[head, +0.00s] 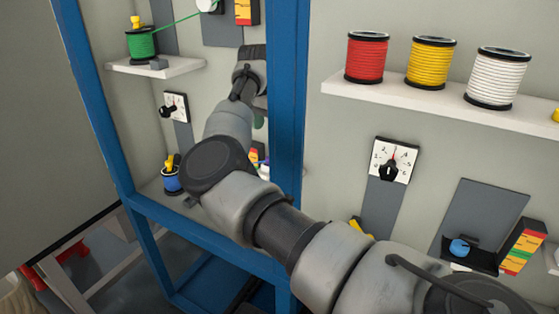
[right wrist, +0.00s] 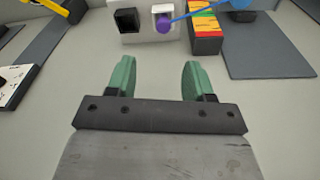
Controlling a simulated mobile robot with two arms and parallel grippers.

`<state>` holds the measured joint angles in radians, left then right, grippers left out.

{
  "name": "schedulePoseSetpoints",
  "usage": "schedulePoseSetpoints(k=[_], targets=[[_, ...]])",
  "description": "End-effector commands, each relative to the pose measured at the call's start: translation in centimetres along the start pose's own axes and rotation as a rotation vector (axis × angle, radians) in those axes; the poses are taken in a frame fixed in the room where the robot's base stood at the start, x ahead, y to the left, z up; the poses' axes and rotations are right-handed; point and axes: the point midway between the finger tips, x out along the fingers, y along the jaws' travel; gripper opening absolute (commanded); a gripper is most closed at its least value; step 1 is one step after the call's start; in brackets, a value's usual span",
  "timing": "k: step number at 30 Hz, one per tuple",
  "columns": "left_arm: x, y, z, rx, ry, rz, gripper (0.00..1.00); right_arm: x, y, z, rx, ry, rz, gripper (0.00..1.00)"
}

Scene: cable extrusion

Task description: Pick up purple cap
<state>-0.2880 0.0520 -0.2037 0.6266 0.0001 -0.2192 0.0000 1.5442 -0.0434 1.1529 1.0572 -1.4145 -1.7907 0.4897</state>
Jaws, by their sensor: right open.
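The purple cap (right wrist: 164,24) shows at the top of the right wrist view, at the white square opening of a white block (right wrist: 146,34). A blue strand runs from it to the upper right. My right gripper (right wrist: 160,66) is open, with two green fingers apart and nothing between them. The cap lies ahead of the fingers, apart from them. In the head view my right arm reaches into the blue-framed bay and hides most of the area around the cap. My left gripper is in neither view.
Beside the cap stands a red, orange and yellow block (right wrist: 205,28). A black square opening (right wrist: 127,20) is left of it. Blue posts (head: 289,100) frame the bay. A shelf (head: 340,87) holds red, yellow and white spools; a green spool (head: 141,44) stands upper left.

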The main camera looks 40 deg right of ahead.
Motion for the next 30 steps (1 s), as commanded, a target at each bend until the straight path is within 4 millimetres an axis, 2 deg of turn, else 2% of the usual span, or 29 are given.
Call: schedulePoseSetpoints(k=[2, 6, 11, 17, 24, 30], targets=[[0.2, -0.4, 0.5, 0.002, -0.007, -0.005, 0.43, 0.1, 0.2, 0.2, 0.005, -0.027, -0.006, 0.52], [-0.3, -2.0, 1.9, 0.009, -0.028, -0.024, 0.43, 2.1, 0.3, 0.3, 0.007, -0.034, -0.005, 0.52], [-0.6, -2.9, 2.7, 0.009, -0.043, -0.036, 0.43, 4.3, 0.2, 0.2, 0.007, -0.031, -0.006, 0.52], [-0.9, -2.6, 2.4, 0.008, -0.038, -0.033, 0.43, 5.8, 0.1, 0.2, 0.006, -0.031, -0.006, 0.52], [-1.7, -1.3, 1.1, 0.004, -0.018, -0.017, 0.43, 9.3, -0.4, 0.3, 0.006, -0.029, -0.005, 0.52], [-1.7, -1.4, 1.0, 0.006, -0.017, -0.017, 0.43, 10.3, -0.4, 0.3, 0.007, -0.028, -0.008, 0.52]])
